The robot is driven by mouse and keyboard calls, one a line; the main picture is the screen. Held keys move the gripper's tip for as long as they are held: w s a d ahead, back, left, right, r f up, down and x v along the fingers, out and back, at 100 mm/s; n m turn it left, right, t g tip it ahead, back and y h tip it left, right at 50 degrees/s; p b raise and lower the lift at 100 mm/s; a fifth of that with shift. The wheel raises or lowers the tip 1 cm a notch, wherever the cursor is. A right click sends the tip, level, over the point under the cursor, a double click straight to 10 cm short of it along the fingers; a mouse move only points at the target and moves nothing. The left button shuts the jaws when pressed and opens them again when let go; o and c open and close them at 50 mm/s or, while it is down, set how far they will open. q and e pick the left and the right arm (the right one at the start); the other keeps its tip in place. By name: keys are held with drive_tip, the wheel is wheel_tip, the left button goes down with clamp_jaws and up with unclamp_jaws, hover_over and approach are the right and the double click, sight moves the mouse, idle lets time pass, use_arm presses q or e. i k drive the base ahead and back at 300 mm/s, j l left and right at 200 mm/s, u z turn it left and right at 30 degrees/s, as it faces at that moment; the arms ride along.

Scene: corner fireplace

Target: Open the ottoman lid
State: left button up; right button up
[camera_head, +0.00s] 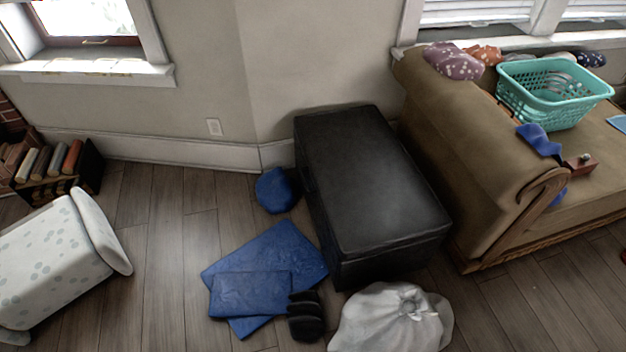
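The ottoman (385,262) is a long black box standing on the floor against the wall corner, beside the brown sofa. Its black lid (370,180) lies flat on top and looks closed, with a seam running below its edge. The side facing the sofa is hidden. Neither of my grippers shows in the head view, so I cannot see their state.
Blue folded cloths (265,270), a blue bundle (275,190), a black item (305,316) and a white bag (390,318) lie around the ottoman. The sofa (465,150) holds a teal basket (552,95). A spotted white piece (50,260) stands left; floor (160,230) between is clear.

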sight(373, 197)
drive_tip(key=i+j+z, duration=0.1)
drive_tip(key=z, duration=0.3)
drive_tip(key=i+j+z, duration=0.1)
drive_tip(key=z, duration=0.25)
drive_tip(key=j+z, duration=0.15)
drive_tip(key=z, duration=0.25)
drive_tip(key=i+j+z, duration=0.1)
drive_tip(key=z, duration=0.25)
drive_tip(key=j+z, duration=0.2)
drive_tip(key=j, duration=0.4)
drive_tip(key=j+z, duration=0.2)
drive_tip(key=j, duration=0.45)
drive_tip(key=j+z, duration=0.2)
drive_tip(key=j, duration=0.4)
drive_tip(key=j+z, duration=0.2)
drive_tip(key=j, duration=0.45)
drive_tip(key=k+j+z, duration=0.2)
drive_tip(key=j, duration=0.35)
